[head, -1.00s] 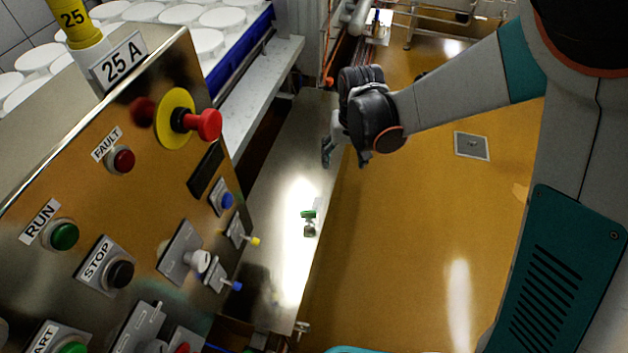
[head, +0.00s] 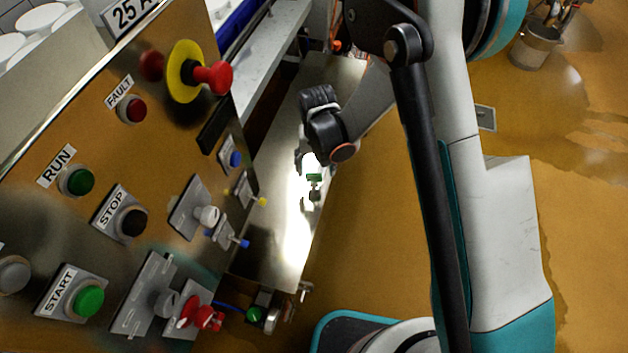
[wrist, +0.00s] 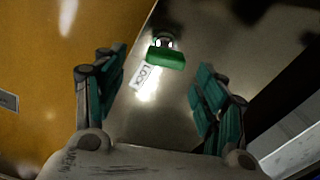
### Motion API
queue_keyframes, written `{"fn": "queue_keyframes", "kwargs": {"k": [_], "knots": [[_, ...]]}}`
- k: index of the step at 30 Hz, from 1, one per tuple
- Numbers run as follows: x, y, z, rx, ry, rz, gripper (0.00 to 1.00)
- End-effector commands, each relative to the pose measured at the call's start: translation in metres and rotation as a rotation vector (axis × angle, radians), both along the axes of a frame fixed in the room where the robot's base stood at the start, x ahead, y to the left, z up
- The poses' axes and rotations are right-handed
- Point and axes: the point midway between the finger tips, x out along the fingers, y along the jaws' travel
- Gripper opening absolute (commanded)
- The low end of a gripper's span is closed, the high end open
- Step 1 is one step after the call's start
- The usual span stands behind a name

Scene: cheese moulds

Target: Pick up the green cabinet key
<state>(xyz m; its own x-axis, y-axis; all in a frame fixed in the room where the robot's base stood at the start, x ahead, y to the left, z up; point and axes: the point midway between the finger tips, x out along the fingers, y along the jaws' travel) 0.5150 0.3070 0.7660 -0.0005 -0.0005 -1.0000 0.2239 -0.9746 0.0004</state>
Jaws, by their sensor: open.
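The green key (head: 314,177) lies on the steel ledge beside the control panel, with its green head toward my gripper. In the wrist view the green key (wrist: 165,58) lies ahead of and between my fingers, with a small white lettered tag (wrist: 143,75) beside it. My gripper (wrist: 158,80) is open and empty, its teal-padded fingers on either side of the key in the picture and apart from it. In the head view my gripper (head: 312,160) is over the ledge close to the key, its fingers partly lost in the glare.
The control panel (head: 130,165) stands left of the ledge (head: 275,240), with blue, yellow and red key-like parts jutting out. Another green-ended part (head: 255,313) sits below the panel. A drain cover (head: 485,118) lies on the open orange floor to the right.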

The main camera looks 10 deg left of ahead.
Motion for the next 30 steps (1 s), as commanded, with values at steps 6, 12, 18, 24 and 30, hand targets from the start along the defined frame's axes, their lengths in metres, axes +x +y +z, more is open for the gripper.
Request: {"fn": "queue_keyframes", "kwargs": {"k": [6, 12, 18, 24, 30], "knots": [[-0.001, 0.001, -0.011, 0.000, 0.000, 0.000, 0.65], [-0.007, 0.005, -0.038, 0.000, 0.000, 0.001, 0.65], [-0.007, 0.005, -0.058, 0.000, 0.000, 0.000, 0.65], [-0.007, 0.005, -0.057, 0.000, 0.000, 0.000, 0.65], [-0.007, 0.005, -0.057, 0.000, 0.000, 0.000, 0.22]]}}
